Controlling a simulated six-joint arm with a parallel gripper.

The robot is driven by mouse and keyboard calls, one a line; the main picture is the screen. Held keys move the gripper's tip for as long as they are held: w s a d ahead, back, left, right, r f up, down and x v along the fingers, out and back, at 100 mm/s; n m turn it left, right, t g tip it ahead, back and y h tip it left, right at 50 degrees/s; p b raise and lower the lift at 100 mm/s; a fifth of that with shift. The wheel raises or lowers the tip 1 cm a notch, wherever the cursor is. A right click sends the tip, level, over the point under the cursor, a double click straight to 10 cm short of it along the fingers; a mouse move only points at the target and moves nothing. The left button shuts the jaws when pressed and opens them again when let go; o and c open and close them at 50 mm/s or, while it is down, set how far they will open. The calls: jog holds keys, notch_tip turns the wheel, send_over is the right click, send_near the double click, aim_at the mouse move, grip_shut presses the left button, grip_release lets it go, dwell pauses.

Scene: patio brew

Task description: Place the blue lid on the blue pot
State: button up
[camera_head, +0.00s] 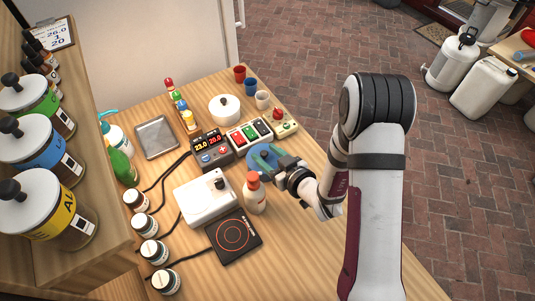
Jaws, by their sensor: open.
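A round blue piece (256,163) with a darker knob on top is on the wooden table, right of the controller box. From this angle I cannot tell whether it is the lid alone or the lid on the blue pot. The fingers and wrist hide part of the blue piece. I cannot tell whether the fingers touch the knob. No separate blue pot can be made out elsewhere on the table.
An orange-capped bottle (255,194) stands close in front of the blue piece. A white device (204,198) and black hotplate (234,236) are nearby. A controller box (212,149), switch panel (249,132) and white pot (224,109) lie behind. The table's right edge is near my arm.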

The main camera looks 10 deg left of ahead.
jog(key=s+d+r+m+g+h, duration=0.1)
jog(key=s+d+r+m+h, duration=0.15)
jog(key=d, duration=0.45)
jog(key=s+d+r+m+g+h, duration=0.1)
jog(key=s+d+r+m+h, duration=0.2)
jog(key=d, duration=0.4)
jog(key=s+d+r+m+g+h, duration=0.1)
jog(key=d+r+m+h, duration=0.2)
jog(key=d+h, duration=0.3)
jog(key=s+a+r+m+g+y, duration=0.1)
jog(key=s+r+m+g, duration=0.2)
jog(key=s, duration=0.7)
jog(key=s+a+r+m+g+y, duration=0.2)
jog(key=s+r+m+g, duration=0.1)
jog(key=s, duration=0.7)
jog(key=shift+r, duration=0.85)
jog(key=shift+s+a+m, duration=0.1)
jog(key=shift+m, duration=0.15)
